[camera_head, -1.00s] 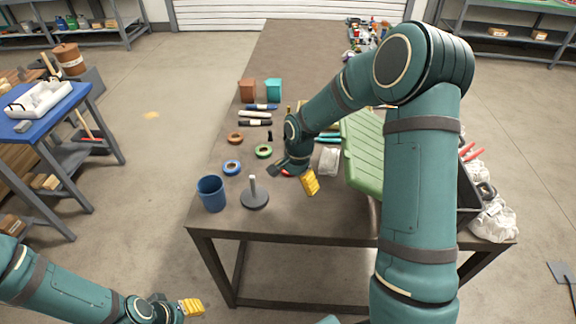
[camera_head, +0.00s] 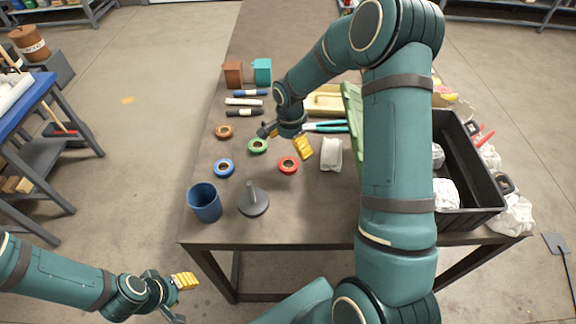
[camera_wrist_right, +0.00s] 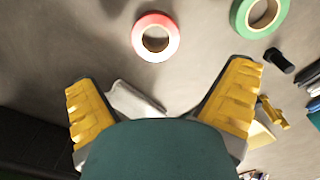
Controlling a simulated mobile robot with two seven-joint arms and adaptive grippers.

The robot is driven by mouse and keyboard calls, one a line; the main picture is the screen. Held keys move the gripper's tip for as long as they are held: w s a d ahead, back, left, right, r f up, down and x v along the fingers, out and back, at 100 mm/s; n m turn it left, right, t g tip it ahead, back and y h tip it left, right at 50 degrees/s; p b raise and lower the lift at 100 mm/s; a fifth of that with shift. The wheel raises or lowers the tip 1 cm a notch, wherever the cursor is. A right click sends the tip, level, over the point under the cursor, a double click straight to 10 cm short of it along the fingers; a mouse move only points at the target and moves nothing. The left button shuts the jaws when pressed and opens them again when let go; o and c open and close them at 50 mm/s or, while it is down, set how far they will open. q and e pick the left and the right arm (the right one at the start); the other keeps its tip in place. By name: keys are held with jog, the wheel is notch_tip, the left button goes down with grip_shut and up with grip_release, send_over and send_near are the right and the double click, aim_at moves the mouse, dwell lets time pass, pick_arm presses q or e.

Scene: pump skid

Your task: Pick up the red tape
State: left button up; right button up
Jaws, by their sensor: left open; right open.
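The red tape (camera_head: 289,165) is a small ring lying flat on the brown table, between the green tape and a white block. In the right wrist view the red tape (camera_wrist_right: 155,37) lies beyond the fingertips, near the middle. My right gripper (camera_head: 285,142) is open and empty, above the table on the far side of the red tape. Its yellow fingers (camera_wrist_right: 163,78) are spread wide in the wrist view. My left gripper (camera_head: 178,294) is open and empty, off the table at the lower left.
Green tape (camera_head: 257,146), blue tape (camera_head: 224,168) and orange-brown tape (camera_head: 225,131) lie left of the red one. A blue cup (camera_head: 205,203) and a grey post on a round base (camera_head: 253,201) stand near the front edge. A white block (camera_head: 331,155) and a black crate (camera_head: 462,160) are to the right.

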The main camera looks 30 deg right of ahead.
aim_at(288, 168)
jog(key=shift+f, duration=0.95)
jog(key=f, duration=0.4)
jog(key=shift+s+a+f+b, duration=0.3)
jog(key=shift+s+a+b, duration=0.05)
jog(key=shift+a+b, duration=0.05)
jog(key=shift+f, duration=0.4)
jog(key=c, duration=1.1)
